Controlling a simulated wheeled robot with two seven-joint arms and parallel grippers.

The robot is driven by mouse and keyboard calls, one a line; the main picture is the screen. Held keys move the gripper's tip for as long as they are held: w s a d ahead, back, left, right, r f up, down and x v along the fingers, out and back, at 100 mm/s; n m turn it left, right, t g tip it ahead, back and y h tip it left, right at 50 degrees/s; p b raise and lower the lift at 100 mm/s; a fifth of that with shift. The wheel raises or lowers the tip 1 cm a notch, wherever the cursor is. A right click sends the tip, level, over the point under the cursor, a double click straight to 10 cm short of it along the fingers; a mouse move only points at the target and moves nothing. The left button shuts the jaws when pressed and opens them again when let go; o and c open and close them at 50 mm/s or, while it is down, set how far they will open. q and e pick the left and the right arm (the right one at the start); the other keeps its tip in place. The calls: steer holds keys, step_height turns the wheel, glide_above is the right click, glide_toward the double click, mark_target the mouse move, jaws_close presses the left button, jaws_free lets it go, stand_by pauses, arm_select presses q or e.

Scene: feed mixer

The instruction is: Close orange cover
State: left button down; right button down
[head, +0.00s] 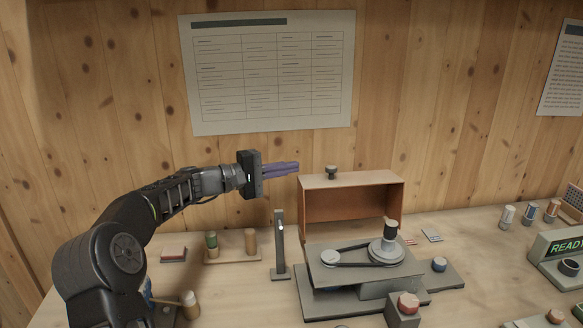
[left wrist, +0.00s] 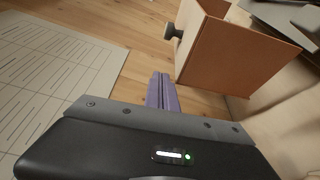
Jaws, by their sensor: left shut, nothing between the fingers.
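The orange cover (head: 352,203) is a box-like hood with a dark knob (head: 332,172) on top. It stands raised behind the grey belt machine (head: 365,266), with its open inside facing front, so the belt and pulleys are exposed. The cover also shows in the left wrist view (left wrist: 235,52), with its knob (left wrist: 172,31) at its left. My left gripper (head: 297,168) has purple fingers, is shut and empty, and points right, just left of the cover's top edge, at about the knob's height. It also shows in the left wrist view (left wrist: 162,78). My right gripper is not in view.
A grey upright post (head: 280,245) stands left of the machine. A red button box (head: 405,308) is in front. A wooden holder with cylinders (head: 232,252) is at left, a READY display (head: 565,246) at right. A paper sheet (head: 270,72) hangs on the wooden wall.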

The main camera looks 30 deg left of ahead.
mark_target(319, 176)
arm_select(q)
steer(key=w+d+p, duration=0.1)
steer(key=d, duration=0.1)
steer(key=w+d+p, duration=0.1)
steer(key=w+d, duration=0.1)
steer(key=w+d+p, duration=0.1)
steer(key=d, duration=0.1)
steer(key=shift+w+d+r, duration=0.15)
steer(key=shift+s+d, duration=0.25)
steer(key=shift+d, duration=0.1)
